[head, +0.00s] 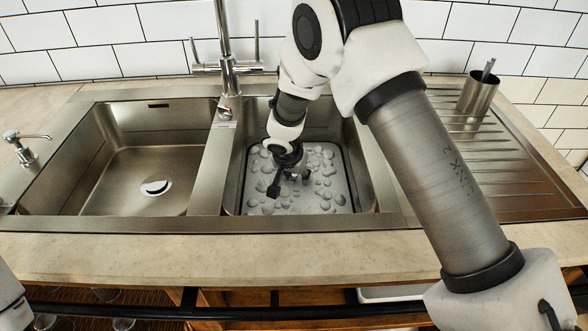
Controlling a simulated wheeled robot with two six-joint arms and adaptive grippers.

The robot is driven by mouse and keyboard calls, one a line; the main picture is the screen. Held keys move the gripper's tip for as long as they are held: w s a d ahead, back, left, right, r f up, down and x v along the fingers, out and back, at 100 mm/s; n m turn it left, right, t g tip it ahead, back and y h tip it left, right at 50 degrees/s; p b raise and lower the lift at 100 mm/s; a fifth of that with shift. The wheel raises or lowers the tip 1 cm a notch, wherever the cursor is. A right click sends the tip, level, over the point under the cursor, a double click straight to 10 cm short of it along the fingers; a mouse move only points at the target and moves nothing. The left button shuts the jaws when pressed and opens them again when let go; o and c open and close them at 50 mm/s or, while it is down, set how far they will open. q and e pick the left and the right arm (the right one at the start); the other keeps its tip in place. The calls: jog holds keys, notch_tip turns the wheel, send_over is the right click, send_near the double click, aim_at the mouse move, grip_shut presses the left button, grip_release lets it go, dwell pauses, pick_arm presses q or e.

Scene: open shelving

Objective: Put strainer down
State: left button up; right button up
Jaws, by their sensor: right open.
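My right arm reaches down into the right basin (370,190) of the steel sink. My right gripper (283,189) is open, low over the basin's bubble-covered floor. I see nothing clearly held between its dark fingers, though they are small in view. A round, pale and dark piece (155,187) lies at the drain of the left basin (120,165); I cannot tell whether it is the strainer or the drain itself. No other strainer can be made out. My left gripper is not in view.
A tall tap (227,75) stands behind the divider between the basins. A soap dispenser (27,147) is at the left. A metal cup (478,95) holding a utensil stands on the ribbed drainboard (515,170). The front counter (200,255) is clear.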

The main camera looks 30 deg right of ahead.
jog(key=p+v, duration=0.2)
jog(key=v, duration=1)
jog(key=shift+r, duration=0.1)
